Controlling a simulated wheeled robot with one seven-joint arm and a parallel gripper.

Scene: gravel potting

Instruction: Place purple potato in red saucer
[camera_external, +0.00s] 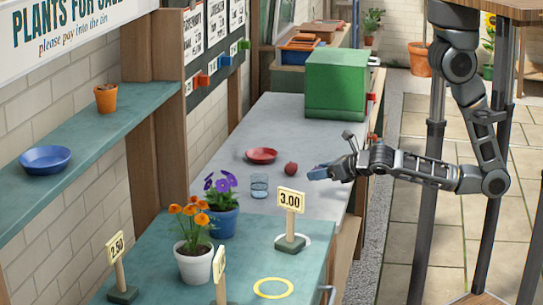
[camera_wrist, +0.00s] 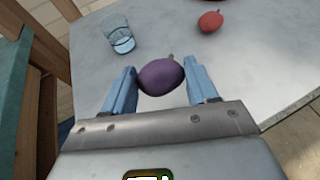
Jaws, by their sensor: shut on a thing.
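The purple potato (camera_wrist: 161,77) sits between the two blue fingers of my gripper (camera_wrist: 159,72) in the wrist view, with a short stem-like tip at its upper side. My gripper is shut on it. In the external view my gripper (camera_external: 318,173) is over the right side of the grey counter, and the potato cannot be made out there. The red saucer (camera_external: 262,156) lies on the counter to the left of and beyond my gripper. Only a dark red sliver shows at the top edge of the wrist view.
A red round fruit or vegetable (camera_external: 291,169) lies between my gripper and the saucer; it also shows in the wrist view (camera_wrist: 210,21). A clear glass (camera_external: 259,186) stands left of my gripper. A green box (camera_external: 336,84) stands behind; a 3.00 price sign (camera_external: 291,201) stands in front.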

